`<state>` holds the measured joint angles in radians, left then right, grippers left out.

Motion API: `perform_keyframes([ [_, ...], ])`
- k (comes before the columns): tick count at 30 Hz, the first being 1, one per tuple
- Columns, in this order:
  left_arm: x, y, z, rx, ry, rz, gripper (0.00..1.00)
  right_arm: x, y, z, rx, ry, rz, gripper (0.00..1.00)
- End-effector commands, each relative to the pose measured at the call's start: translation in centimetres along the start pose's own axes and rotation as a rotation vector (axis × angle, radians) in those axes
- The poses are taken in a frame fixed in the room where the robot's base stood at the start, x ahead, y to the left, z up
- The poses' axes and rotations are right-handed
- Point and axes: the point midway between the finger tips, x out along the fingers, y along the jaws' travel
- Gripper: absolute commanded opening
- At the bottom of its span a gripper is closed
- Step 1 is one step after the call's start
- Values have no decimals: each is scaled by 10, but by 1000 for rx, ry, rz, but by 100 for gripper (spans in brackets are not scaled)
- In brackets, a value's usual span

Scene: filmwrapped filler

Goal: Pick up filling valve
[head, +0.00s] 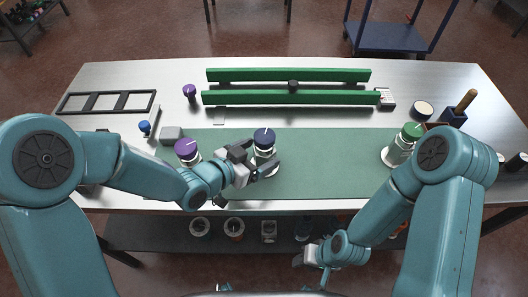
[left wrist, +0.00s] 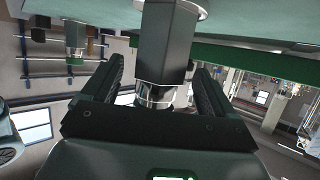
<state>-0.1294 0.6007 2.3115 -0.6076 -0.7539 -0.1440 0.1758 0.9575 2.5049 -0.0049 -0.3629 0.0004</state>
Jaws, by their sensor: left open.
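A navy-topped valve (head: 264,137) with a pale line on its cap and a clear lower part stands upright on the green mat (head: 325,180). My left gripper (head: 272,162) is open at its near side, with its fingers to either side of it. In the left wrist view, a dark body (left wrist: 168,45) with a shiny collar (left wrist: 160,96) sits between the spread fingers; contact cannot be told. A purple-topped one (head: 187,147) stands left of it and a green-topped one (head: 411,131) to the right. My right gripper (head: 312,256) is low, in front of the table; its jaws are unclear.
Two green rails (head: 290,75) run along the back, with a small dark block (head: 293,86) at them. A black frame (head: 107,102) lies at left, near a grey block (head: 171,133). A navy holder (head: 453,116) with a wooden handle is at right. The mat's middle right is clear.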

Motion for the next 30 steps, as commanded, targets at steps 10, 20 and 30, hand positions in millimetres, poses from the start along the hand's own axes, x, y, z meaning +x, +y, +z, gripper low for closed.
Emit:
perform_keyframes([
  [10,28,0,-1,1,0,1,87,-8,-3,0,0,0,0,43],
  [20,27,0,-1,0,-1,1,19,-8,-3,0,0,0,0,43],
  [30,25,-1,-8,3,6,-1,19,-8,-3,0,0,0,0,43],
])
